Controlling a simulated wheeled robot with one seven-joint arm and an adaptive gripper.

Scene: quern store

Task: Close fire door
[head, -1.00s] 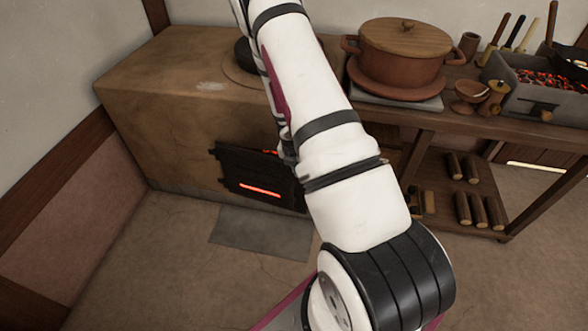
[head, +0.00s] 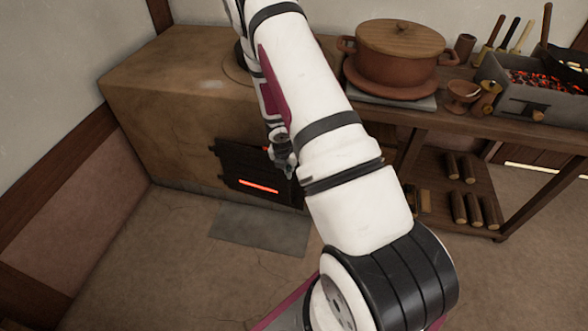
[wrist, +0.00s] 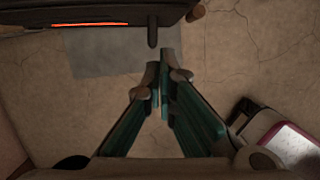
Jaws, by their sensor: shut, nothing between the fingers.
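The black fire door (head: 240,172) is in the low front of the clay stove, with a glowing orange slot across it. A small glow shows at its upper edge beside my arm; I cannot tell how far the door stands ajar. In the wrist view the door (wrist: 90,16) is at the top left, with a dark peg-like handle (wrist: 152,32) pointing down from it. My gripper (wrist: 163,82) is shut and empty, its tips just below the peg with a small gap in the picture. In the head view my gripper (head: 288,172) is in front of the door's right part, partly hiding it.
The clay stove (head: 150,90) fills the left back. A grey slab (head: 258,230) lies on the floor before the door. On the right is a wooden bench (head: 440,122) with a lidded pot (head: 400,55) and logs on its lower shelf. Floor at left front is clear.

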